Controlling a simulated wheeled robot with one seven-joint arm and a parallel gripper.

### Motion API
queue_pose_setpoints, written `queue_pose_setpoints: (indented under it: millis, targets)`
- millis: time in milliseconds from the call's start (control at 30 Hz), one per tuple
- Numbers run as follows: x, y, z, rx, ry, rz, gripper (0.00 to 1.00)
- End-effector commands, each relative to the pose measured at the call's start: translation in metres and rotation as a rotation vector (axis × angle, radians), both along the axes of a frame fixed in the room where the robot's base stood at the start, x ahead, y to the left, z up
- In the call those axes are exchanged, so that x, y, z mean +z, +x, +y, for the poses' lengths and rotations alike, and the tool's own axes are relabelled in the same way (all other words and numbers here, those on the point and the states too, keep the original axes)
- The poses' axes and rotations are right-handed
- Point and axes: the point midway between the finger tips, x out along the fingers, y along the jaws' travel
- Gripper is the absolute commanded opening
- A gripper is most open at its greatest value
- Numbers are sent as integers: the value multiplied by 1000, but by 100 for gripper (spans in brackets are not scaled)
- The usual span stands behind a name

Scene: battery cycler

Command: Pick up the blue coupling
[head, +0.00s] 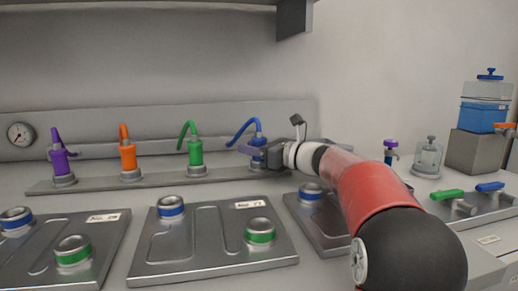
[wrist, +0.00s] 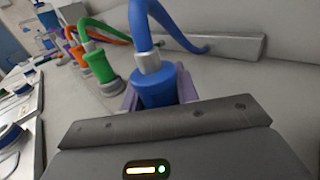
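The blue coupling (head: 257,144) stands upright at the right end of the rail on the bench, with a blue hose curving from its top to the left. In the wrist view the blue coupling (wrist: 157,86) is straight ahead of my gripper (wrist: 158,92). One purple finger lies on each side of it, very close to its body. In the head view my gripper (head: 257,151) is at the coupling and partly covers it. The coupling's lower part is hidden in the wrist view by my gripper body. Whether the fingers press on it cannot be made out.
Green (head: 195,152), orange (head: 127,156) and purple (head: 61,163) couplings stand along the rail (head: 95,183) to the left. Metal plates (head: 210,250) with blue and green ringed ports lie in front. A shelf bracket (head: 294,20) hangs above.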

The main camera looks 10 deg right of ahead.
Motion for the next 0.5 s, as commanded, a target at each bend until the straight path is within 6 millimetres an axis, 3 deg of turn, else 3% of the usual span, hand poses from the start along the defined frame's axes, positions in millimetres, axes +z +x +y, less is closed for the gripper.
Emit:
queue_pose_setpoints:
  millis: [33,200,500]
  targets:
    - [0,0,0,0,0,0,24]
    - [0,0,0,0,0,0,2]
    - [8,0,0,0,-1,-3,2]
